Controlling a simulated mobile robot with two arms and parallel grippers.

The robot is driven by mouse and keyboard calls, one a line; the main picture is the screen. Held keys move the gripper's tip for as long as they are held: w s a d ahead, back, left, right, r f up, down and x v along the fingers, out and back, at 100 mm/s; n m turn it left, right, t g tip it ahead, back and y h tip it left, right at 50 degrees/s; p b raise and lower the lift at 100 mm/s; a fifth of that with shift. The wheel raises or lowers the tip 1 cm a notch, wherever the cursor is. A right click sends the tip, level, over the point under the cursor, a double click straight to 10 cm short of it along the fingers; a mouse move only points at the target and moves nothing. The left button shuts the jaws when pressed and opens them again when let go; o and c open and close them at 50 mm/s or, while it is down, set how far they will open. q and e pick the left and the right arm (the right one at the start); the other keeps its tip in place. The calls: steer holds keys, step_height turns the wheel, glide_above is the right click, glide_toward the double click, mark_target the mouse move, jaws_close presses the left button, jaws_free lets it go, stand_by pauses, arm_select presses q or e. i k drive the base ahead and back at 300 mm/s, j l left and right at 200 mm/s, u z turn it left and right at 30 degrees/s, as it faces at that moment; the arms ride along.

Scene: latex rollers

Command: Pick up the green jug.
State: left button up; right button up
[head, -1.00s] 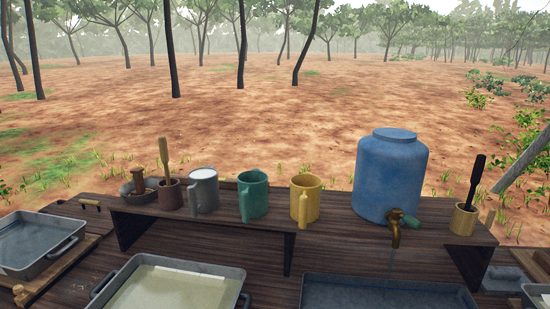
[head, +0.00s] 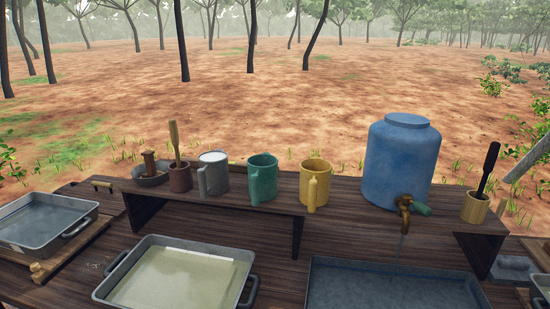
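The green jug (head: 263,180) stands upright on the raised dark wooden shelf (head: 340,213), between a grey jug (head: 213,174) on its left and a yellow jug (head: 316,184) on its right. Its handle points towards me and a little left. The jug looks empty from here, though its bottom is hidden. Neither of my grippers shows in the head view.
A blue barrel (head: 401,163) with a brass tap (head: 404,203) stands right of the jugs. A brown cup (head: 180,178) and wooden cup (head: 475,207) hold tools. Below are a tray of pale liquid (head: 251,262) and a dark tray (head: 318,262).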

mark_target(262, 168)
steer(key=l+z, duration=0.15)
steer(key=l, duration=0.3)
steer(key=i+l+z, duration=0.2)
steer(key=l, duration=0.2)
steer(key=l+z, duration=0.15)
steer(key=l, duration=0.3)
